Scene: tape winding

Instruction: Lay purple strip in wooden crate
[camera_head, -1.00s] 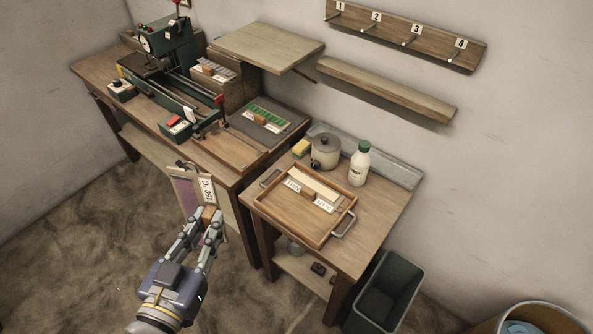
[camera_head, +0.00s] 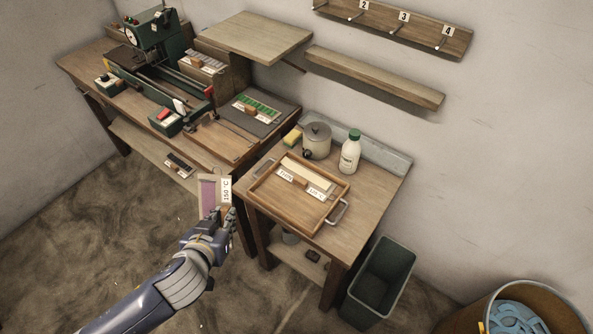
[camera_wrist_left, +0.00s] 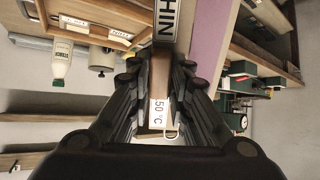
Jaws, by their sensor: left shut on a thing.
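The purple strip (camera_head: 207,190) with a "150 °C" label is held by my left gripper (camera_head: 222,217), in front of the small table's left edge. The left wrist view shows my left gripper (camera_wrist_left: 158,78) shut on the strip's wooden grip block, with the purple strip (camera_wrist_left: 208,38) beyond it. The wooden crate (camera_head: 281,208) stands on the small table, right of the gripper. A pale strip with a wooden grip and white labels (camera_head: 286,174) lies in it. The crate's rim (camera_wrist_left: 95,37) shows upper left in the wrist view. My right gripper is out of view.
A lidded pot (camera_head: 316,142), a white bottle (camera_head: 350,152) and a yellow sponge (camera_head: 292,138) stand behind the crate. A metal handle (camera_head: 338,210) sticks out at its right. The workbench with the green machine (camera_head: 160,85) is at left. A dark bin (camera_head: 380,280) stands at right.

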